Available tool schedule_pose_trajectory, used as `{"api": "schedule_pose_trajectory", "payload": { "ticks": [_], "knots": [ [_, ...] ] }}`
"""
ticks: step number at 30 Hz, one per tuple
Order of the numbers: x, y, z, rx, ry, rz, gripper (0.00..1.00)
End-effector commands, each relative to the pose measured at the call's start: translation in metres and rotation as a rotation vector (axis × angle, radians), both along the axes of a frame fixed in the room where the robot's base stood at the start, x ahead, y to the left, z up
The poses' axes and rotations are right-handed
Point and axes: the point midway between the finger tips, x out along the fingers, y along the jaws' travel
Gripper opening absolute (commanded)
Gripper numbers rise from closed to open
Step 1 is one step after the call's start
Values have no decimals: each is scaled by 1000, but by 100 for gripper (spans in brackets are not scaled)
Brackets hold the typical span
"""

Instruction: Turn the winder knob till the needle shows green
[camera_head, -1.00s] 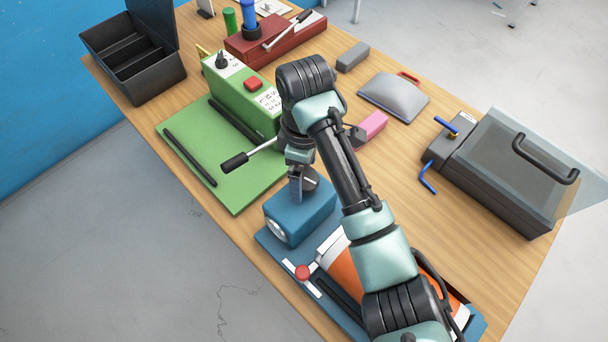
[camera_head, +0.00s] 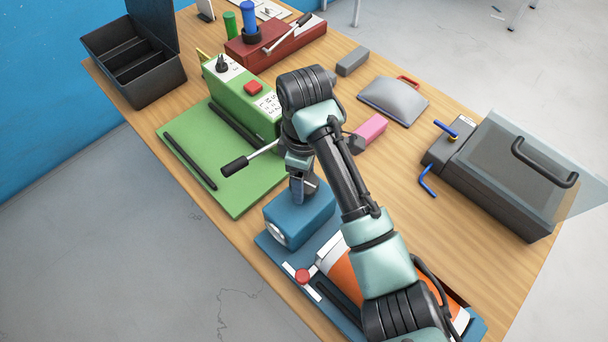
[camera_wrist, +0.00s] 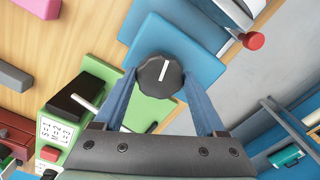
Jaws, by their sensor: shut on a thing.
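The winder is a blue box (camera_head: 300,217) on a blue base board, near the front edge of the table. Its round white dial (camera_head: 277,232) faces the near end; the needle and its colour are too small to tell. The black winder knob (camera_wrist: 158,74) with a white pointer line is on top of the box, seen from above in the wrist view. My gripper (camera_wrist: 159,78) points down, with its blue fingers on either side of the knob, shut on it. In the head view my gripper (camera_head: 299,194) partly hides the knob.
An orange and white roll (camera_head: 340,262) and a red-knobbed lever (camera_head: 302,276) are beside the winder. A green device (camera_head: 240,98) with a black-handled lever (camera_head: 235,166) stands close behind.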

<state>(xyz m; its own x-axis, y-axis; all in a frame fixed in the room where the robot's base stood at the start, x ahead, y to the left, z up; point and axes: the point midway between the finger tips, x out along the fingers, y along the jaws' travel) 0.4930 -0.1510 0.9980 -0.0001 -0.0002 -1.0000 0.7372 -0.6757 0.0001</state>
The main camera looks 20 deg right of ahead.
Motion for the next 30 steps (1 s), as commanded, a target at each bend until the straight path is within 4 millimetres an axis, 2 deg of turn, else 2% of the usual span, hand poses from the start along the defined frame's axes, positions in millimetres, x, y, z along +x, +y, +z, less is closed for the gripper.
{"api": "schedule_pose_trajectory", "payload": {
  "ticks": [11, 30],
  "knots": [
    [0, 1, 4, 2, 2, -155, 17],
    [0, 1, 4, 1, 3, -749, 17]
  ]
}}
